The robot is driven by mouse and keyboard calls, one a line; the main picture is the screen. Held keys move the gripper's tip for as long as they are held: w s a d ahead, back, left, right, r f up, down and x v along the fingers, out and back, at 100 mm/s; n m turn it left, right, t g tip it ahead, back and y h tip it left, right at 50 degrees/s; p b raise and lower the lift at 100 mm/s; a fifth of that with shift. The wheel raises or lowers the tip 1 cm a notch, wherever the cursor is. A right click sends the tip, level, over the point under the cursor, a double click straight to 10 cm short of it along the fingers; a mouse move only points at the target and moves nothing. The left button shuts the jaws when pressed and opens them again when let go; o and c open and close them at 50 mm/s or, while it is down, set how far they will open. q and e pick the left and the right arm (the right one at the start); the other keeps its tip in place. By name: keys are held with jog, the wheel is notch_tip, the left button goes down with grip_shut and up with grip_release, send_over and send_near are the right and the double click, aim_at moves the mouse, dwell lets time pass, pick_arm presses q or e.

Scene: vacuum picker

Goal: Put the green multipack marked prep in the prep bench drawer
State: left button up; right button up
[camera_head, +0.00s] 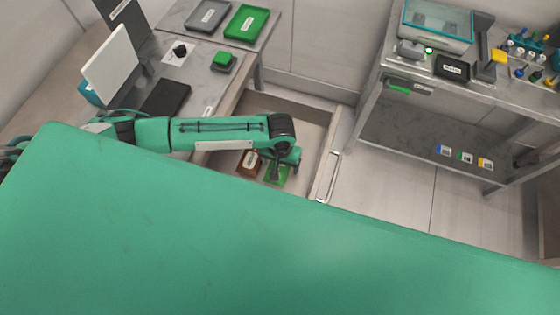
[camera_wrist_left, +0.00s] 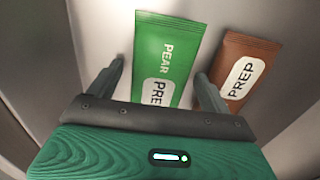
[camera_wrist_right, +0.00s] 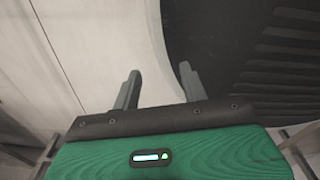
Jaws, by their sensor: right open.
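The green multipack (camera_wrist_left: 166,62), printed PEAR and PREP, lies flat in the open drawer (camera_head: 305,117) beside a brown pack. It also shows in the head view (camera_head: 284,176), partly hidden by my left gripper (camera_head: 276,170). In the left wrist view my left gripper (camera_wrist_left: 162,88) is open, its fingers on either side of the green pack's near end with gaps visible. The pack's near end is hidden behind the gripper body. My right gripper (camera_wrist_right: 156,88) is open and empty over pale floor and a dark ribbed surface; the head view does not show it.
The brown pack (camera_wrist_left: 243,68) marked PREP lies close to the right finger of my left gripper. The bench above holds a green tray (camera_head: 246,22), a grey tray (camera_head: 208,14) and a dark tablet-like slab (camera_head: 166,97). A cart (camera_head: 430,125) stands right. A green part of my body blocks the lower head view.

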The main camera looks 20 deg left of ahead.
pick_arm(q)
notch_tip(320, 180, up, 12)
jog(key=shift+r, duration=0.15)
pick_arm(e)
jog(key=shift+w, duration=0.3)
dwell(0.4)
